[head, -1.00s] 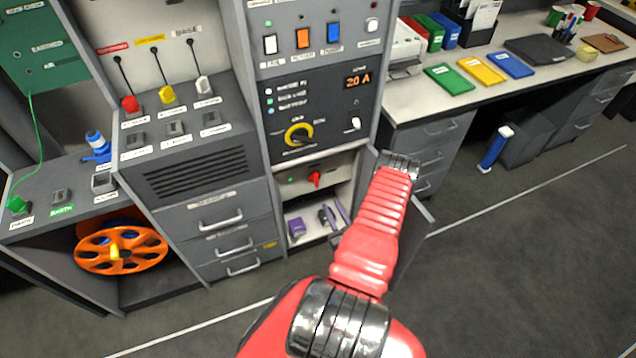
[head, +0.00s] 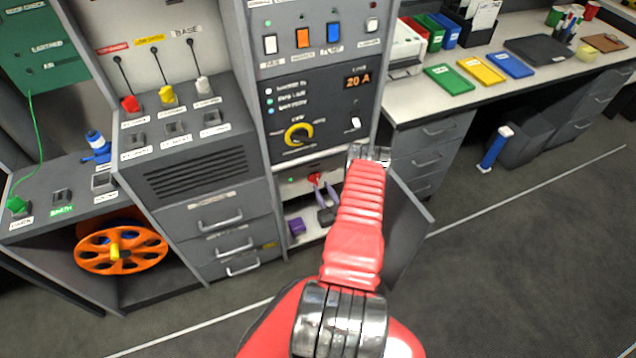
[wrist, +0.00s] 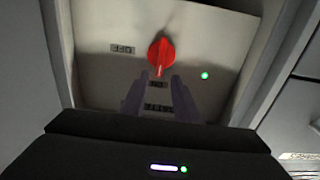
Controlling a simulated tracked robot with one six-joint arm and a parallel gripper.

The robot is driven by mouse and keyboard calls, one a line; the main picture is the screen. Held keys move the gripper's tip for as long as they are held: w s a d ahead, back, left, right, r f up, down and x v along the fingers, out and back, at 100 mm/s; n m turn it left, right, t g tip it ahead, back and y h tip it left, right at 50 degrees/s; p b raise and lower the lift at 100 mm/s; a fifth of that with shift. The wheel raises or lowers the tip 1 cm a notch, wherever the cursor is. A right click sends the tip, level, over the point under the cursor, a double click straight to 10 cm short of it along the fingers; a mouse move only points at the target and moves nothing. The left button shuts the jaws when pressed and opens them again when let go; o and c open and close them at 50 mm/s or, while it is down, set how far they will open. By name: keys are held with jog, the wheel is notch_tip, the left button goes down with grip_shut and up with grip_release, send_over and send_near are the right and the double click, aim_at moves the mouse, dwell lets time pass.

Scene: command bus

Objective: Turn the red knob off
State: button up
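The red knob (head: 314,178) sits on a pale panel inside the open compartment under the black control panel. In the wrist view the knob (wrist: 161,50) is in the upper middle, its narrow end pointing down in the picture. My gripper (head: 325,187) has reached into the compartment, with its purple-grey fingers near the knob. In the wrist view my gripper (wrist: 158,80) is open and empty. Its two fingertips are spread just below the knob's narrow end; I cannot tell whether they touch it. The small labels around the knob are too blurred to read.
A green light (wrist: 205,76) glows beside the knob. The compartment's walls stand close on both sides, and its open door (head: 408,222) is right of my arm. A purple block (head: 297,226) lies on the shelf below. The yellow-ringed dial (head: 299,134) is above.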

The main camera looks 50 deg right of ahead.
aim_at(317, 179)
jog(key=shift+x, duration=2.25)
jog(key=shift+c, duration=0.7)
grip_shut()
jog(key=shift+a, duration=0.2)
jog(key=shift+d, duration=0.1)
